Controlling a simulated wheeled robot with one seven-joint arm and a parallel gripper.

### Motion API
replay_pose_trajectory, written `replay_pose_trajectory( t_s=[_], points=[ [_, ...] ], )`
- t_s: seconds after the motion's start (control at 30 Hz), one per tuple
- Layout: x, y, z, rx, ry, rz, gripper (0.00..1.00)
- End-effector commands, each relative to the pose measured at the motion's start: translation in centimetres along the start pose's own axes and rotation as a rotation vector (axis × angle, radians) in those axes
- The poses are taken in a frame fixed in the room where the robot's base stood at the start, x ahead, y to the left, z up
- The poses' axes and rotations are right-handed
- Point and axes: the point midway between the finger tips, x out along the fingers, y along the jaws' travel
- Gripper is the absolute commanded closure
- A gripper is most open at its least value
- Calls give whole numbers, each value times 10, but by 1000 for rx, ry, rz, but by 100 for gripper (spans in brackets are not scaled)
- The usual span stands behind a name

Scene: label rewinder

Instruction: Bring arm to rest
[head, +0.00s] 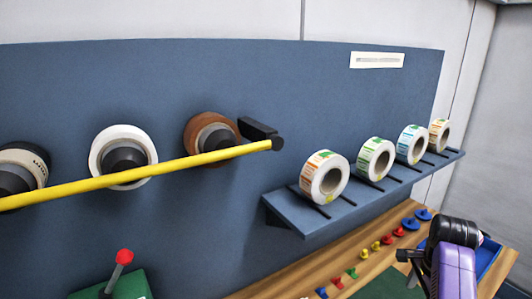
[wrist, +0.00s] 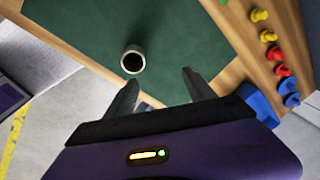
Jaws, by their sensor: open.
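My gripper (wrist: 160,90) is open in the wrist view, with its two dark fingers apart and nothing between them. It hangs above the wooden bench (wrist: 225,40) and its green mat (wrist: 185,35). A small pale hollow core with a dark opening (wrist: 143,56) stands on the mat just beyond the fingertips, apart from them. In the head view my purple and black arm (head: 453,265) shows at the lower right, in front of the bench's right end. The fingertips are not clear there.
Label rolls (head: 324,178) sit on a blue shelf (head: 310,225). A yellow bar (head: 130,174) crosses before spindles on the blue panel (head: 270,90). A red-knobbed lever (head: 124,257) stands lower left. Coloured knobs (wrist: 267,36) line the bench beside a blue bin (wrist: 258,104).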

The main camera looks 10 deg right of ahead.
Motion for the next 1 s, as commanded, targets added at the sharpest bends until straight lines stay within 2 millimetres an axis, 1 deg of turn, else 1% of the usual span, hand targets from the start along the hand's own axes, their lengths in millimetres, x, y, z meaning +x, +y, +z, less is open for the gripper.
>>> replay_pose_trajectory(
  t_s=[0.03, 0.1, 0.13, 0.23, 0.3, 0.37, 0.47, 0.57, 0.67, 0.87, 0.9, 0.97, 1.0],
  points=[
    [-9, -20, -8, -50, 33, -89, 37],
    [-19, -44, -18, -131, 93, -210, 37],
    [-21, -51, -21, -168, 122, -256, 37],
    [-21, -63, -29, -294, 228, -390, 37],
    [-19, -65, -29, -393, 312, -477, 37],
    [-18, -62, -27, -480, 387, -545, 37],
    [-16, -49, -17, -619, 506, -643, 37],
    [-15, -29, -1, -749, 612, -726, 37],
    [-18, -4, 17, -864, 707, -800, 37],
    [-27, 60, 60, -1059, 858, -927, 37],
    [-30, 75, 68, -1091, 883, -951, 37],
    [-34, 97, 81, -1137, 916, -984, 37],
    [-38, 112, 89, -1165, 936, -1006, 37]
  ],
)
